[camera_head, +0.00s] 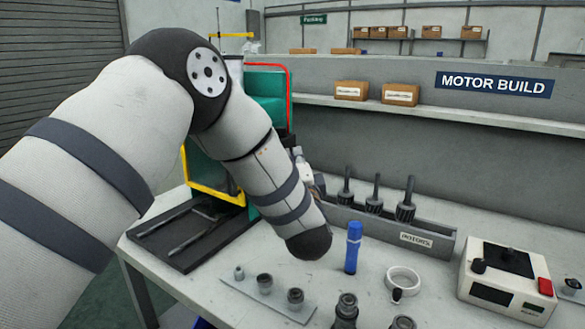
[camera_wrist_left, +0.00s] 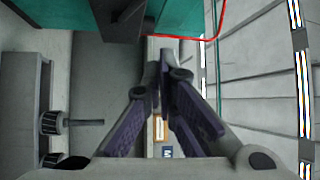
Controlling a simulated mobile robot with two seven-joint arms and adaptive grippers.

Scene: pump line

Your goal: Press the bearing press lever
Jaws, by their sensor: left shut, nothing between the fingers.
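The bearing press (camera_head: 267,85) is a green machine with a red edge line and a yellow frame at its lower front. It stands at the back left of the bench, partly hidden behind my left arm. I cannot pick out its lever with certainty. My left gripper (camera_head: 302,165) is mostly hidden by my own wrist, close to the right side of the press. In the left wrist view my left gripper (camera_wrist_left: 164,60) is shut and empty, its tips just below the green press body (camera_wrist_left: 180,15) and its red line. My right gripper is not in view.
A grey rotor tray (camera_head: 430,238) holds upright rotors right of the press. A blue marker (camera_head: 353,247), a white ring (camera_head: 403,280), a plate with small parts (camera_head: 262,297) and a control box (camera_head: 508,280) are on the bench. A dark tray (camera_head: 190,240) lies at left.

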